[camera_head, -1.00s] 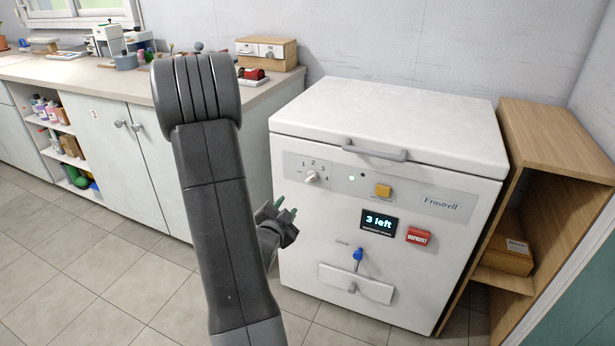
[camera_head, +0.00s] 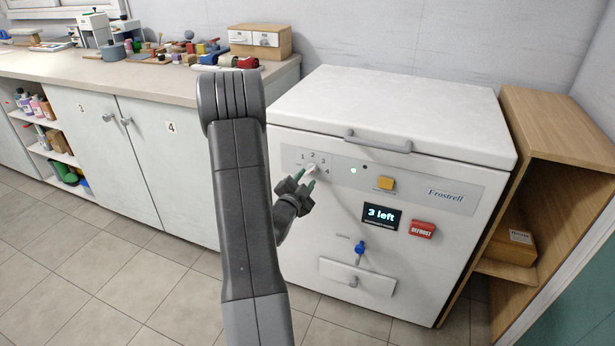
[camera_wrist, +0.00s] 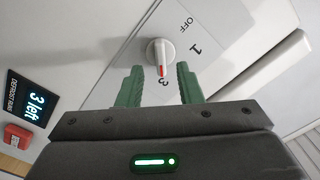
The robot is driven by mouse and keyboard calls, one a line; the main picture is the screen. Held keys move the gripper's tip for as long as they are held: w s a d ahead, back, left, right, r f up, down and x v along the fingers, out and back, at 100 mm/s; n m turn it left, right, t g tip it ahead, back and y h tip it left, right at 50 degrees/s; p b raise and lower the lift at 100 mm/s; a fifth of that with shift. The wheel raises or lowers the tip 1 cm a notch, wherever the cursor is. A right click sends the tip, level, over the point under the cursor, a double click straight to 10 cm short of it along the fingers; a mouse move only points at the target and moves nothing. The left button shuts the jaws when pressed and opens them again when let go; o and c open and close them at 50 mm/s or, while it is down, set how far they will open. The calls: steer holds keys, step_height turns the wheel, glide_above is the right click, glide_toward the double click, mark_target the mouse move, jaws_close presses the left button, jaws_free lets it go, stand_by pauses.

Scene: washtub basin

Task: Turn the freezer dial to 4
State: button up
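The freezer dial (camera_head: 311,170) is a white knob on the upper left of the freezer's front panel (camera_head: 420,186). In the wrist view the dial (camera_wrist: 160,53) has a red mark pointing down toward a partly visible digit that looks like 3. My gripper (camera_head: 303,178) is just in front of the dial. In the wrist view its green fingers (camera_wrist: 158,75) are apart with nothing between their tips; the dial is just beyond them, and contact is not visible.
The white freezer (camera_head: 390,120) also carries a yellow button (camera_head: 386,183), a "3 left" display (camera_head: 381,216), a red DEFROST button (camera_head: 422,230) and a blue valve (camera_head: 360,248). A wooden shelf (camera_head: 548,130) stands close on the right; a counter (camera_head: 140,83) on the left.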

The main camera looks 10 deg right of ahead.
mark_target(309, 173)
steer(key=shift+x, duration=1.6)
steer(key=shift+a, duration=0.2)
steer(key=shift+c, duration=0.4)
jaws_close()
